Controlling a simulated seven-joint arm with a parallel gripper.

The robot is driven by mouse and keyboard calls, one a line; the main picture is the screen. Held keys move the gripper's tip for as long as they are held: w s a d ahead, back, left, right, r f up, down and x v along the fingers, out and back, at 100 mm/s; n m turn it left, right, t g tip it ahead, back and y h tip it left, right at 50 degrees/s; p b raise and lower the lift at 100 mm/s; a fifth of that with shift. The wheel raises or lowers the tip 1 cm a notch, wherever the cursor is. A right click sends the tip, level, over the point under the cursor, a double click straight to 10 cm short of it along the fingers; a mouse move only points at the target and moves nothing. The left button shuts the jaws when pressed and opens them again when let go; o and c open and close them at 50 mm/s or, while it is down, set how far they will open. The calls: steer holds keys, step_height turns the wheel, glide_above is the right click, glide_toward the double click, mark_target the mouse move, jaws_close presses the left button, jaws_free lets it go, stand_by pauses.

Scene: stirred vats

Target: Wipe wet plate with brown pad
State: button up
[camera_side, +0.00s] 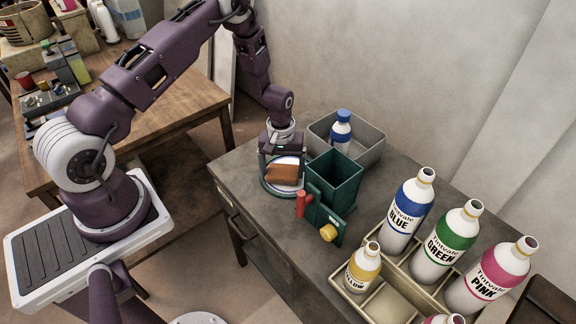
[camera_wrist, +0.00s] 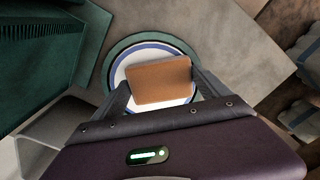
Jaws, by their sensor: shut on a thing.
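My gripper (camera_side: 283,168) is shut on the brown pad (camera_side: 281,176) at the left end of the grey worktop. The pad shows between the fingers in the wrist view (camera_wrist: 160,82). The plate (camera_wrist: 122,74) is white with a blue rim and lies in a green round holder (camera_wrist: 108,62). The pad is over the plate and covers much of its middle. Whether it touches the plate is hard to tell. I cannot make out any wetness on the visible part of the plate.
A green open vat (camera_side: 334,180) with a red handle (camera_side: 301,205) and yellow knob (camera_side: 328,233) stands right of the plate. Behind is a grey bin (camera_side: 372,150) with a blue-capped bottle (camera_side: 341,131). Paint bottles, including a blue one (camera_side: 408,212), stand in a divided crate (camera_side: 345,289) at right.

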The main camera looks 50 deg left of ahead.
steer(key=shift+s+f, duration=0.2)
steer(key=shift+s, duration=0.65)
steer(key=shift+w+r, duration=0.15)
steer(key=shift+w, duration=2)
steer(key=shift+w+r, duration=0.1)
steer(key=shift+w, duration=2.05)
step_height(320, 180, up, 8)
steer(key=shift+f, duration=0.1)
